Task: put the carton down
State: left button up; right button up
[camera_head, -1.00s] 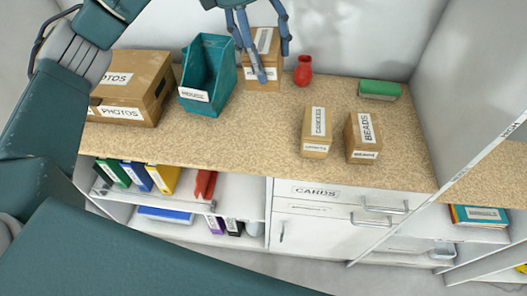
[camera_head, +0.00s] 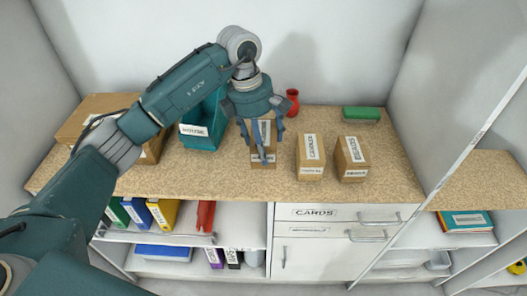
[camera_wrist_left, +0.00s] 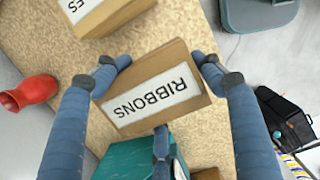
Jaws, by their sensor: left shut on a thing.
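My left gripper (camera_head: 262,138) comes down from above and is shut on the brown ribbons carton (camera_head: 262,174). In the left wrist view the fingers (camera_wrist_left: 160,95) grip the carton's sides, and its white label reading RIBBONS (camera_wrist_left: 150,96) faces the camera. The carton is upright at the front of the speckled counter (camera_head: 215,182), left of the candles carton (camera_head: 310,158) with a small gap. I cannot tell whether its base touches the counter. The beads carton (camera_head: 351,160) stands further right. My right gripper is not in view.
A teal bin (camera_head: 205,125) and a photos box (camera_head: 95,108) stand to the left. A red vase (camera_head: 292,102) is behind, and a green block (camera_head: 361,114) is at the back right. Counter right of the beads carton is clear.

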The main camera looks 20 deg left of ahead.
pick_arm(q)
jog(key=shift+f, duration=1.05)
notch_tip(320, 180, down, 3)
jog(key=shift+p, duration=0.6)
jog(key=shift+f, duration=0.1)
jog(key=o, duration=1.8)
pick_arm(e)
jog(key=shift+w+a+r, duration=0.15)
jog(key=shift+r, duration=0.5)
